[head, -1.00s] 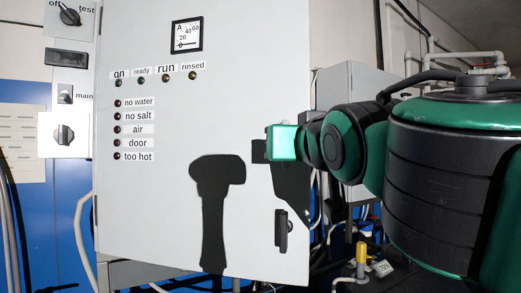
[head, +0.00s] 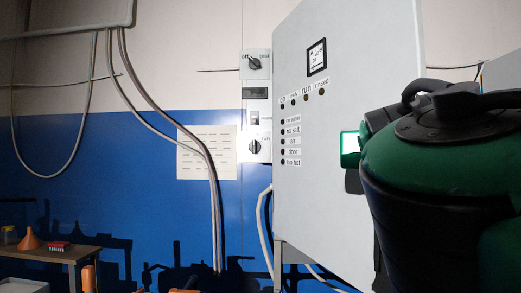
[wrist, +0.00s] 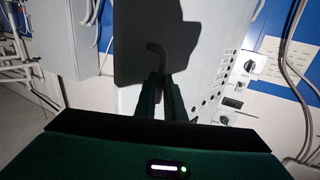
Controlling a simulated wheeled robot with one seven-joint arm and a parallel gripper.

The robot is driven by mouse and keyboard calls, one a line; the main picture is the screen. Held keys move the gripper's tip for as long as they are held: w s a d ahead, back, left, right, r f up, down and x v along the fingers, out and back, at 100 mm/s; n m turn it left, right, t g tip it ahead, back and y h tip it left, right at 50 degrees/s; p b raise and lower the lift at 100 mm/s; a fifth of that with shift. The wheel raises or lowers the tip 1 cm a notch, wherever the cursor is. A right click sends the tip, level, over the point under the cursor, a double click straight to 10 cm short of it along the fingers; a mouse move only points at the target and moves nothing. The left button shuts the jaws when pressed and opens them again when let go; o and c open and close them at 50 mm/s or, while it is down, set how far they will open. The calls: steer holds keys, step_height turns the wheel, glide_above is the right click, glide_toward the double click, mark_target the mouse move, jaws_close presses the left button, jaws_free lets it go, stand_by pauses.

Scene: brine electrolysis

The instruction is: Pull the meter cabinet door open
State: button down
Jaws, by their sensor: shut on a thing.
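The meter cabinet door (head: 345,200) is a light grey panel with a small dial meter (head: 317,57) and a column of labelled lamps. In the head view my arm covers its right part, and the handle is hidden. In the wrist view the door's face (wrist: 203,64) carries a large dark shadow, and a dark bent handle (wrist: 155,49) stands at the fingertips. My gripper (wrist: 160,82) is shut on this handle. In the head view only its lit green body shows, against the door. I cannot tell whether the door stands ajar.
A switch panel (head: 257,92) with knobs is on the wall left of the cabinet. A paper sheet (head: 206,152) and hanging cables are further left. A small table (head: 55,262) with an orange funnel (head: 30,239) stands at lower left. Another grey box (wrist: 70,38) shows in the wrist view.

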steer(key=shift+w+a+r, duration=0.1)
steer(key=shift+a, duration=0.05)
steer(key=c, duration=2.1)
jaws_free()
steer(key=shift+o, duration=1.3)
steer(key=shift+w+f, duration=0.3)
steer(key=shift+w, duration=0.3)
steer(key=shift+w+f, duration=0.25)
steer(key=shift+w, duration=0.3)
steer(key=shift+s+r, duration=0.3)
steer(key=shift+s, duration=0.55)
